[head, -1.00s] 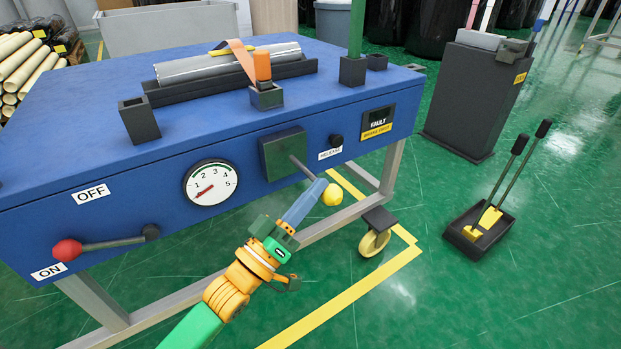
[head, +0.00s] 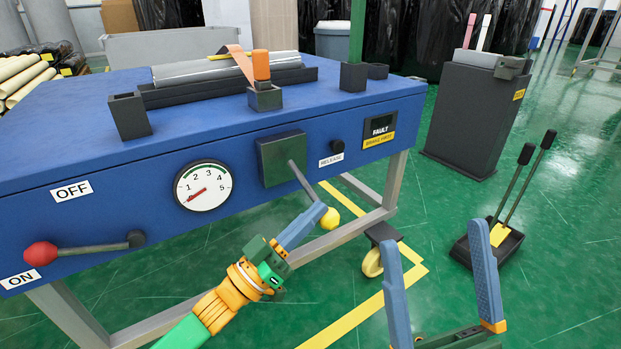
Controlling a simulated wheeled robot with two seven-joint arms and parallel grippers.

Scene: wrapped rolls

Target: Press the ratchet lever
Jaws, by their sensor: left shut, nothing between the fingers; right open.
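The ratchet lever (head: 300,181) is a thin grey rod coming out of a dark box (head: 283,158) on the blue machine's front. It slants down and right to a yellow knob (head: 330,218). My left gripper (head: 318,211) is shut with nothing between its fingers; its blue fingertips overlap the lever's lower end, just left of the knob. I cannot tell whether they touch it. My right gripper (head: 430,232) is open and empty at the lower right, its two fingers wide apart, clear of the lever.
A red-knobbed handle (head: 90,247) sits between the OFF and ON labels at left. The gauge (head: 203,186) needle points low left. A display (head: 380,125) reads FAULT. A black tray with two long handles (head: 495,245) stands on the floor at right.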

